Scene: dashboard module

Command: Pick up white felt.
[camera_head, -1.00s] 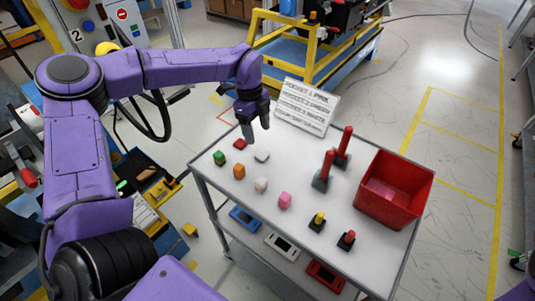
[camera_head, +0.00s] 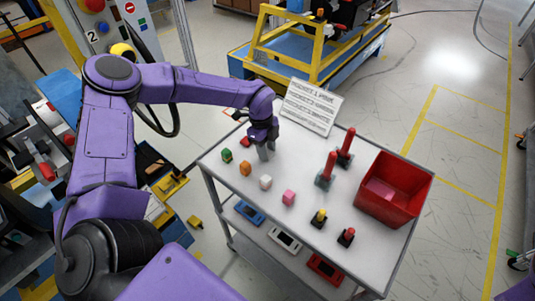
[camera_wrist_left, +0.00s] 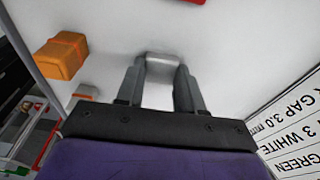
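My left gripper (camera_head: 267,153) points down at the far left part of the cart top. Its two fingers are close together, one on each side of a small pale white felt piece (camera_wrist_left: 158,93), in the left wrist view. The fingers appear to touch its sides and seem shut on it. In the head view the fingers mostly hide this piece. It looks to be at table level. A second white block (camera_head: 265,182) stands apart, nearer the front edge. My right gripper is not in view.
Green (camera_head: 227,155), orange (camera_head: 246,168), red (camera_head: 245,142) and pink (camera_head: 289,197) blocks lie around the gripper. A sign (camera_head: 309,106) stands behind. Red-handled tools (camera_head: 326,170) and a red bin (camera_head: 394,190) are to the right. Coloured trays (camera_head: 285,239) lie on the lower shelf.

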